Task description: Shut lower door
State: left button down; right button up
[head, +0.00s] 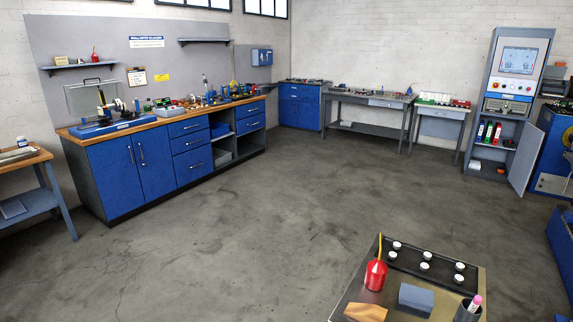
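The lower door (526,158) is a grey panel on the tall grey control cabinet (493,85) at the far right. It stands open, swung out to the right and towards me. Neither of my grippers is in the head view.
A surface at the near bottom right (350,293) carries a red oil can (376,275), a black tray with white knobs and a blue-grey block (416,298). A blue workbench (115,180) stands left. A blue machine (553,150) is close right of the door. The middle floor is clear.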

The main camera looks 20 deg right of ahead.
aim_at(528, 148)
jog(key=k+l, duration=0.6)
jog(key=k, duration=0.15)
jog(key=k+l, duration=0.2)
jog(key=k, duration=0.75)
jog(key=k+l+u, duration=0.15)
jog(key=k, duration=0.8)
jog(key=k+l, duration=0.25)
jog(key=k, duration=0.15)
jog(key=k+l, duration=0.25)
jog(key=k, duration=0.2)
jog(key=k+l, duration=0.6)
jog(key=l, duration=0.15)
jog(key=k+l, duration=0.1)
jog(key=l, duration=0.2)
jog(key=k+l, duration=0.15)
jog(key=l, duration=0.2)
jog(key=k+l+u, duration=0.1)
jog(key=l, duration=0.2)
jog(key=k+l, duration=0.1)
jog(key=l, duration=1.85)
jog(key=u, duration=0.05)
